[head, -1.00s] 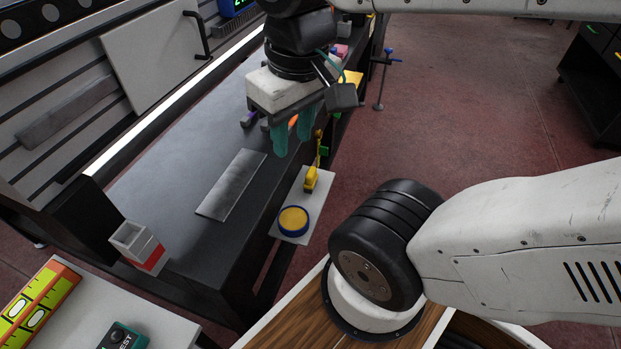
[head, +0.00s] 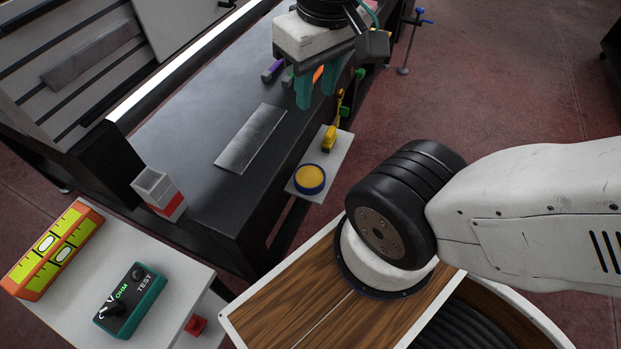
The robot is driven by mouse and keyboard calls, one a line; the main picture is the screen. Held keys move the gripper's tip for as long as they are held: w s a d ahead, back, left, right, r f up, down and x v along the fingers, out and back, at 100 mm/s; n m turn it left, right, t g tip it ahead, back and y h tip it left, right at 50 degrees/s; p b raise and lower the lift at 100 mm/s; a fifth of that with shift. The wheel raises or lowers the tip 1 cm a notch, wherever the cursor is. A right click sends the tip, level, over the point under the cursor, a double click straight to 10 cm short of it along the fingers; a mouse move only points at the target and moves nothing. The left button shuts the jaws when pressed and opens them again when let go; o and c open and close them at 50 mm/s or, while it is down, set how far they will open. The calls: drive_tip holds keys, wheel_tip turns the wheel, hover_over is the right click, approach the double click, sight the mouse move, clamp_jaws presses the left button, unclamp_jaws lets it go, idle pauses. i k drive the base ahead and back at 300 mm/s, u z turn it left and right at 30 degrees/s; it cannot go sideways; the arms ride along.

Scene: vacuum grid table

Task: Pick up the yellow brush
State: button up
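A yellow object (head: 330,138), which looks like the yellow brush, lies on a small pale side shelf (head: 322,163) along the right edge of the black table. It is small, and its bristles cannot be made out. My gripper (head: 315,92) points down at the top of the head view, with two teal fingers apart and nothing seen between them. It is above the table's right part, farther back than the yellow object and up-left of it in the picture. The gap in height between them cannot be judged.
A round yellow and blue container (head: 309,179) sits on the same shelf. A grey metal plate (head: 250,139) lies on the black table (head: 200,185). Purple and orange items lie behind my fingers.

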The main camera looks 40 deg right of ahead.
sight(329, 141)
drive_tip(key=k, duration=1)
drive_tip(key=z, duration=1.75)
drive_tip(key=i, duration=1.25)
drive_tip(key=u, duration=1.45)
